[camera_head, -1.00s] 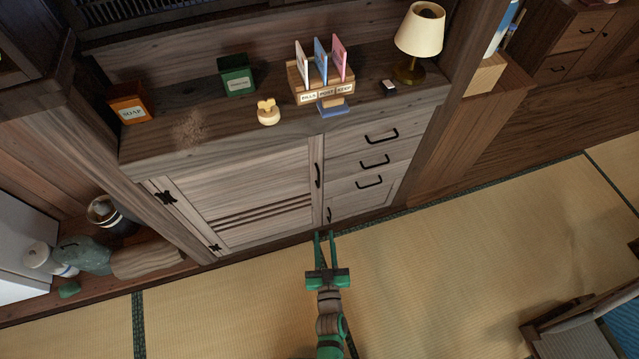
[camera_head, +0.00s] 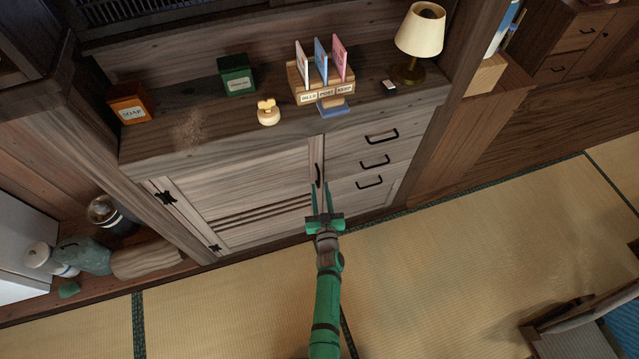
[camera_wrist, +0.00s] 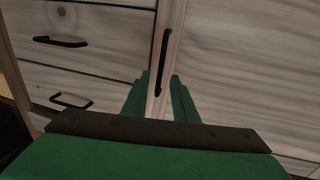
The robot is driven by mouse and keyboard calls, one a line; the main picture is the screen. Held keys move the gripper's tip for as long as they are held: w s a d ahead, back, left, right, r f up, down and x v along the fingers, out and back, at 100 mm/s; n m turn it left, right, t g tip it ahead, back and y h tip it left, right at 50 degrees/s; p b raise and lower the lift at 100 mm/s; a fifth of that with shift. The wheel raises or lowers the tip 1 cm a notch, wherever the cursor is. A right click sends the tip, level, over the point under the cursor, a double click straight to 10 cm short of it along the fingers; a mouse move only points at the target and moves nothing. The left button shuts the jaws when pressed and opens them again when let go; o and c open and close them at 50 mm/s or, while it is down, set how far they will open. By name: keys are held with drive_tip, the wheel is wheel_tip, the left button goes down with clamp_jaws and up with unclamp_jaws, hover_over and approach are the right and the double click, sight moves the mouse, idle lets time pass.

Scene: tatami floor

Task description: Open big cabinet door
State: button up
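The big cabinet door (camera_head: 245,185) is a wide, pale wooden panel with slats low down and dark hinges on its left side. It looks shut. Its black vertical handle (camera_head: 318,174) is at the door's right edge. My green gripper (camera_head: 321,187) is open, its fingertips at or just below the handle in the head view. In the wrist view the handle (camera_wrist: 162,62) runs upright between and beyond the open fingers (camera_wrist: 160,92). I cannot tell whether the fingers touch it.
Drawers with black handles (camera_head: 375,162) are right of the door. The cabinet top holds a soap box (camera_head: 131,111), a green box (camera_head: 237,77), a letter rack (camera_head: 322,90) and a lamp (camera_head: 418,35).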

sight(319, 180)
drive_tip(key=shift+w+a, duration=0.15)
drive_tip(key=shift+w, duration=1.55)
drive_tip(key=shift+c, duration=0.2)
clamp_jaws()
